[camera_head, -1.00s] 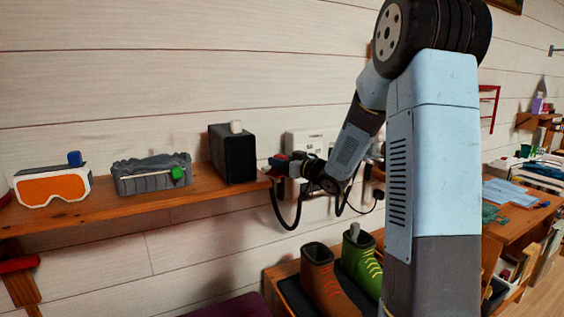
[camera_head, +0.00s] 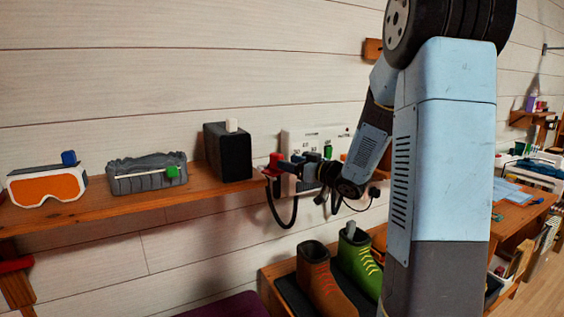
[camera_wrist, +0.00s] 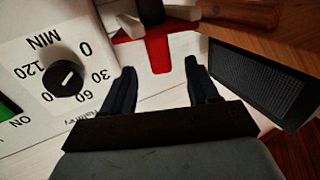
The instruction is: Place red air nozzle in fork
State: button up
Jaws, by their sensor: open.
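The red air nozzle (camera_head: 275,163) is at the right end of the wooden shelf, with a black hose (camera_head: 278,218) looping down below it. In the head view, my gripper (camera_head: 292,166) is just right of the nozzle.
A white control box (camera_head: 305,140) with a knob (camera_wrist: 65,80) is on the wall behind my gripper. Brown (camera_head: 318,278) and green boots (camera_head: 358,265) stand below.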

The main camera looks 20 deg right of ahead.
jog(key=s+d+r+m+g+h, duration=0.1)
jog(key=s+d+r+m+h, duration=0.15)
jog(key=s+h, duration=0.4)
jog(key=s+d+r+m+g+h, duration=0.2)
jog(key=s+r+m+h, duration=0.15)
jog(key=s+h, duration=0.35)
jog(key=s+a+f+g+y, duration=0.1)
jog(key=s+a+f+g, duration=0.1)
jog(key=s, duration=0.9)
jog(key=s+a+f+g+y, duration=0.1)
jog(key=s+a+g, duration=0.3)
jog(key=s, duration=0.7)
jog(key=shift+a+f+m+y, duration=0.4)
jog(key=shift+a+y, duration=0.35)
jog(key=shift+a, duration=0.05)
